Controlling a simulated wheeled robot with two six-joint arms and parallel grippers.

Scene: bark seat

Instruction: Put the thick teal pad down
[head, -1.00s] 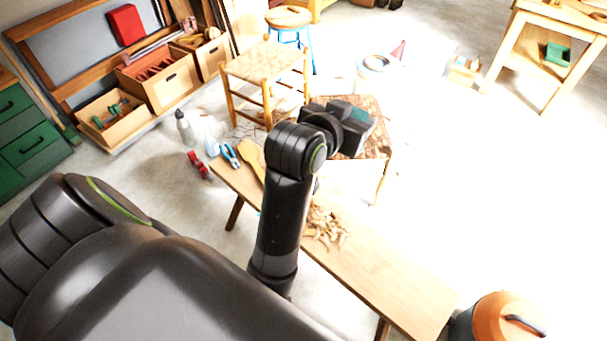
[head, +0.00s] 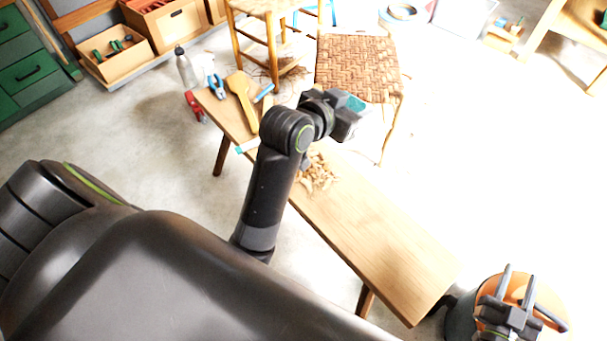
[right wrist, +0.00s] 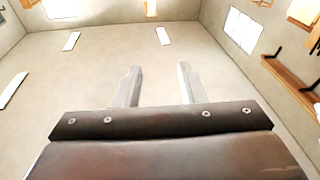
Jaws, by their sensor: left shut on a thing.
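The teal pad (head: 355,103) shows only as a small patch at the far side of my left gripper (head: 347,110). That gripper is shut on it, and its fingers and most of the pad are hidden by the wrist. It appears in front of the near edge of the woven bark seat (head: 352,65), above the far side of the bench; its height is unclear. My right gripper (head: 518,288) is open and empty, over the orange-topped bucket (head: 490,290) at lower right. Its two separated fingers also show in the right wrist view (right wrist: 158,85).
The wooden bench (head: 390,240) runs diagonally, its near right half clear. Shavings (head: 316,175), a wooden mallet (head: 243,98) and blue-handled pliers (head: 217,86) lie on it. A bottle (head: 185,68) and a red tool (head: 195,107) stand left. A ladder-legged chair (head: 265,40) is behind.

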